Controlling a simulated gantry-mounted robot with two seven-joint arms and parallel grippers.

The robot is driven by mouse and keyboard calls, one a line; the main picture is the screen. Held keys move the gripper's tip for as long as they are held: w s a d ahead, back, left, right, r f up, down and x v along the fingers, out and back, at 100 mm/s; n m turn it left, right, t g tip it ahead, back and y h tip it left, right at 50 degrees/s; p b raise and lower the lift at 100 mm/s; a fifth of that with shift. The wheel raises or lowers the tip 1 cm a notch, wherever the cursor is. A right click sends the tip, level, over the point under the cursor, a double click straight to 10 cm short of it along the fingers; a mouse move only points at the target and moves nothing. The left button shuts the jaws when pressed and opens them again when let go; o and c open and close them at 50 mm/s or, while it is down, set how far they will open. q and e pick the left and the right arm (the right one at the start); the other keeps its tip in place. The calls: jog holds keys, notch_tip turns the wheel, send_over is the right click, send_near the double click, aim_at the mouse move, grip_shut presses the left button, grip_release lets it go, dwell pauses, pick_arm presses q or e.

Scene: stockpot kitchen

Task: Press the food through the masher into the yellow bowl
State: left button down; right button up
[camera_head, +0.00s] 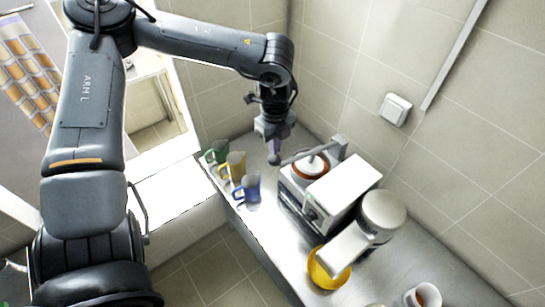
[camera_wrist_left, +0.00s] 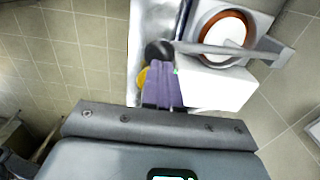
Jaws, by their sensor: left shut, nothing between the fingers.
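The masher (camera_head: 345,188) is a white boxy machine on the counter. Its top opening (camera_head: 311,166) has a brown-red rim and holds something pale; it also shows in the wrist view (camera_wrist_left: 226,30). A grey lever (camera_head: 303,154) crosses above it and ends in a dark round knob (camera_head: 274,159), also seen in the wrist view (camera_wrist_left: 158,52). My left gripper (camera_head: 272,146) is shut and empty, pointing down right at the knob; I cannot tell whether they touch. Its purple fingers (camera_wrist_left: 163,86) show in the wrist view. The yellow bowl (camera_head: 322,272) sits at the counter's front, partly hidden.
Green (camera_head: 216,151), yellow (camera_head: 235,166) and blue (camera_head: 247,188) mugs stand left of the masher. A white round-topped machine (camera_head: 382,212) stands beside the bowl. A white cup (camera_head: 426,294) with red inside is at bottom right. A tiled wall (camera_head: 440,110) closes the back.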

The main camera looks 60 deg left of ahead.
aim_at(274, 157)
pick_arm(q)
jog(key=shift+f, duration=0.15)
jog(key=shift+f+b, duration=2.5)
jog(key=shift+f, duration=0.15)
jog(key=shift+f+b, duration=2.55)
jog(key=shift+f, duration=0.05)
dwell(2.6)
